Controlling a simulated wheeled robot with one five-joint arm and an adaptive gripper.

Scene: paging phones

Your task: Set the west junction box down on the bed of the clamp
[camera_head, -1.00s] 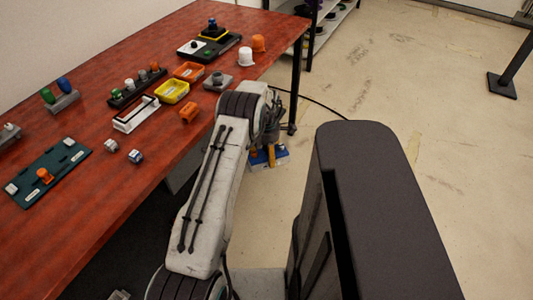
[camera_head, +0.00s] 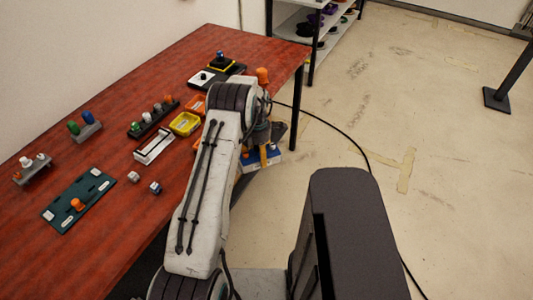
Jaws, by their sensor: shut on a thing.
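My gripper (camera_head: 262,153) hangs at the end of my arm, by the right edge of the red table. It is shut on a small blue-and-white box (camera_head: 262,165), which I take to be the west junction box. The arm and fingers hide part of the box, and I cannot read a label on it. A low white frame with a dark inside (camera_head: 154,146) lies on the table left of my arm. I cannot tell for sure whether it is the clamp.
Yellow (camera_head: 185,124) and orange trays, a dark rack with knobs (camera_head: 153,118), a green board (camera_head: 78,201) and two small white-and-blue pieces (camera_head: 155,187) stand on the red table (camera_head: 110,255). The floor at right is mostly clear.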

